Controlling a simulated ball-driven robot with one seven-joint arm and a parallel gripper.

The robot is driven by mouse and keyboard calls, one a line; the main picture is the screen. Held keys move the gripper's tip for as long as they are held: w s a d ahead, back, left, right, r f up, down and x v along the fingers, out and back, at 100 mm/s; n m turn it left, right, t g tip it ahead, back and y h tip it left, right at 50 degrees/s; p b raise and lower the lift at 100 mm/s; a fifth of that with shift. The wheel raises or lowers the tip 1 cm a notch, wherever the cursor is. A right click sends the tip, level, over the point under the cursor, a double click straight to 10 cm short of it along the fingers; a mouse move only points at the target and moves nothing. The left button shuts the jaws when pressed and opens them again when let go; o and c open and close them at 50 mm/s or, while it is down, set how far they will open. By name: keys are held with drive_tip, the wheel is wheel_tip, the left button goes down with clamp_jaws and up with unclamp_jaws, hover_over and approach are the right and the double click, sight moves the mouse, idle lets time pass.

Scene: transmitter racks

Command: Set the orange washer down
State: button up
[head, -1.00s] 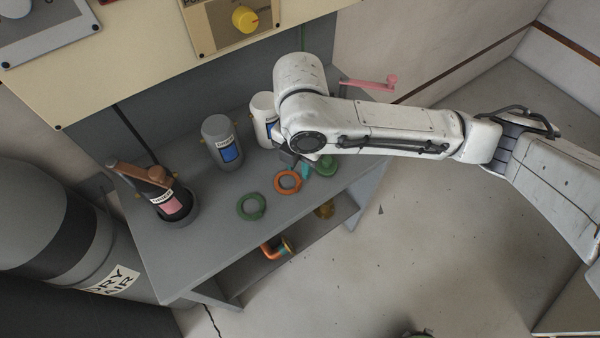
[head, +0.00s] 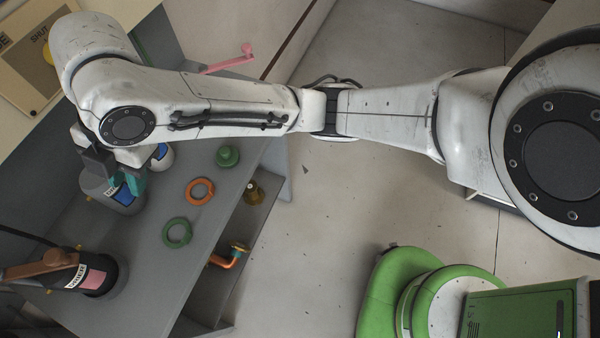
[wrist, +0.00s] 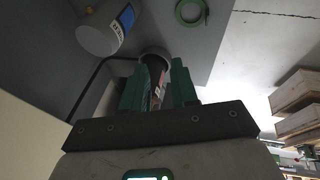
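The orange washer (head: 199,191) lies flat on the grey bench (head: 140,285) in the head view, between a green ring (head: 177,233) and a green knobbed piece (head: 228,156). Nothing touches it. My gripper (head: 125,182) is to its left, in front of the grey canister with a blue label (head: 101,190). In the wrist view its two teal fingers (wrist: 158,70) stand apart with no washer between them. The dark canister with a pink label (wrist: 155,75) shows through the gap, farther off. The orange washer is not in the wrist view.
The dark canister (head: 90,276) stands at the bench's left end in the head view, and a white canister (head: 162,157) is partly hidden behind my arm. A lower shelf holds an orange pipe piece (head: 230,256) and a brass piece (head: 254,192). A pink handle (head: 230,60) sticks out above.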

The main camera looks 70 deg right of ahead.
drive_tip(key=s+f+m, duration=0.2)
drive_tip(key=f+m, duration=0.2)
drive_tip(key=s+d+f+m+t, duration=0.1)
drive_tip(key=s+f+m, duration=0.2)
drive_tip(key=f+m, duration=0.1)
drive_tip(key=s+d+f+m+y, duration=0.1)
drive_tip(key=s+f+m, duration=0.2)
drive_tip(key=m, duration=0.3)
drive_tip(key=shift+d+f, duration=0.1)
drive_tip(key=shift+f, duration=0.75)
drive_tip(key=s+d+f+m+g+h, duration=0.1)
drive_tip(key=s+d+f+m+h, duration=0.1)
drive_tip(key=s+d, duration=0.4)
drive_tip(key=s+d+f+m+g+h, duration=0.1)
drive_tip(key=s+d+f+m+h, duration=0.1)
drive_tip(key=s+d+f+m, duration=0.2)
drive_tip(key=s+d+f, duration=0.3)
drive_tip(key=s, duration=0.4)
drive_tip(key=shift+s+d+f+g+h, duration=0.15)
drive_tip(key=shift+f+g+h, duration=0.15)
drive_tip(key=shift+g, duration=0.1)
